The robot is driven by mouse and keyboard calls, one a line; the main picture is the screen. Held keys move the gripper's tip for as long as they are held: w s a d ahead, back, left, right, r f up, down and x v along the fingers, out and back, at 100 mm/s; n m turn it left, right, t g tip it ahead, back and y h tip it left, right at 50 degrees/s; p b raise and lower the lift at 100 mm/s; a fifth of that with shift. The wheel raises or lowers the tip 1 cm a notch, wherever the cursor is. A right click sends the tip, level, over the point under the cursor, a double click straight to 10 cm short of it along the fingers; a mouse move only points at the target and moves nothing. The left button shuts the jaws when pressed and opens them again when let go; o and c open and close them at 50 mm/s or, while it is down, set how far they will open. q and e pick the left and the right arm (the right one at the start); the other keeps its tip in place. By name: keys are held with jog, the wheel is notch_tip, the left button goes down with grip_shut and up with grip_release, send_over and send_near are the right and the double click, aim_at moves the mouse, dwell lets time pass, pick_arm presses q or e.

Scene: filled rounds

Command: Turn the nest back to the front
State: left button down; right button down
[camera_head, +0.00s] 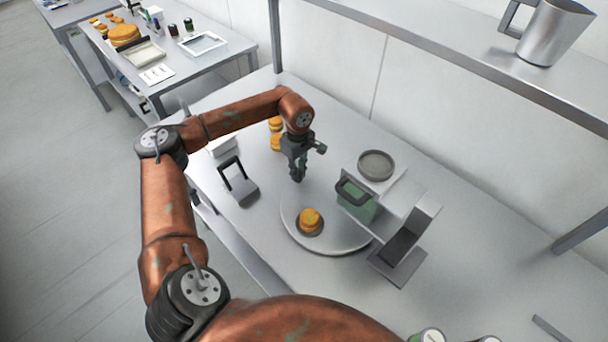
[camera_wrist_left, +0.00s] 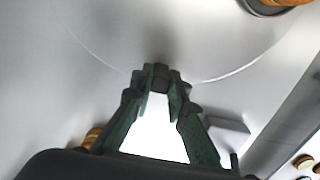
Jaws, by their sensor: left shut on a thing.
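A pale round turntable (camera_head: 345,241) lies on the bench. On its near-left part sits the nest, a dark shallow dish (camera_head: 301,229), with a golden round (camera_head: 310,217) in it. A bit of the nest (camera_wrist_left: 262,12) shows at the top right of the left wrist view. My left gripper (camera_head: 298,178) points down at the far-left rim of the turntable, apart from the nest. In the left wrist view its fingertips (camera_wrist_left: 158,74) are closed together on a small dark peg at the rim, mostly hidden by the fingers. My right gripper is out of view.
A green-fronted box (camera_head: 357,204) and a grey angled stand (camera_head: 402,250) stand close at the turntable's right. A dark-handled block (camera_head: 240,184) is at its left. Golden rounds (camera_head: 277,142) lie behind my left wrist. A shelf with a metal jug (camera_head: 552,32) hangs above.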

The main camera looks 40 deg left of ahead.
pick_arm(q)
jog(key=shift+w, duration=0.1)
dwell(0.5)
jog(key=c, duration=1.9)
grip_release()
jog(key=shift+w, duration=0.1)
jog(key=shift+r, duration=0.1)
notch_tip(320, 180, up, 12)
jog(key=shift+f, duration=0.1)
